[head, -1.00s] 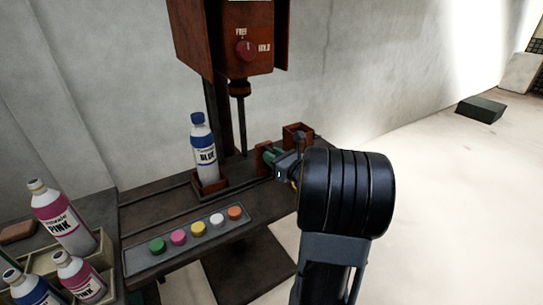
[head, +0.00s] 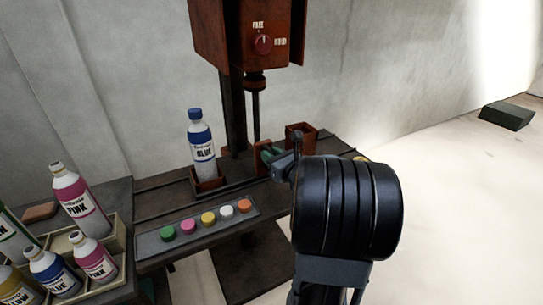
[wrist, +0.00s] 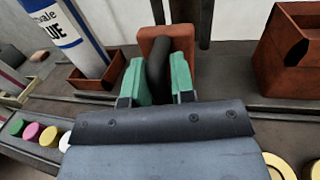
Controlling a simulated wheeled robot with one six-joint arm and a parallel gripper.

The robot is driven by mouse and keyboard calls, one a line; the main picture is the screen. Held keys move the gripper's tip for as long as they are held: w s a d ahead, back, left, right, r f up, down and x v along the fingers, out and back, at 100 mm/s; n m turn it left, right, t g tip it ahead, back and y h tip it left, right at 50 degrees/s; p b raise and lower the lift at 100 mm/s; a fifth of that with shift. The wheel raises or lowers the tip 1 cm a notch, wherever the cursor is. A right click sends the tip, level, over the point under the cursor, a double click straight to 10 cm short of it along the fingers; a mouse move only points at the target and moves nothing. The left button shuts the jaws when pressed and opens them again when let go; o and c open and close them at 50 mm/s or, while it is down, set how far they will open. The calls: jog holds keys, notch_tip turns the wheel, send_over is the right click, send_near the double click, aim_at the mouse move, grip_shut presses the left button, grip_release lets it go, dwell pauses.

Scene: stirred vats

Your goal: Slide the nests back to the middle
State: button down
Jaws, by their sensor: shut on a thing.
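Two rust-red nests sit on the dark rail of the bench. The left nest (head: 208,182) holds an upright white bottle with a blue cap, the BLUE bottle (head: 201,145); the right nest (head: 300,138) looks empty. Between them stands a rust-red plate (wrist: 167,48) with a dark curved handle (wrist: 158,68). My gripper (head: 277,158) is shut on the handle, with its green fingers on either side in the wrist view (wrist: 158,80). The spindle (head: 255,110) hangs above the bench, between the two nests in the picture.
The red head box has a FREE/HOLD knob (head: 263,44). At left, a crate (head: 118,238) holds several bottles. Open floor lies to the right.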

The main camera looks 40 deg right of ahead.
jog(key=c, duration=1.1)
grip_release()
jog(key=shift+a, duration=0.1)
jog(key=shift+o, duration=0.2)
jog(key=s, duration=1.3)
jog(key=shift+s+d, duration=0.25)
jog(key=shift+s, duration=0.15)
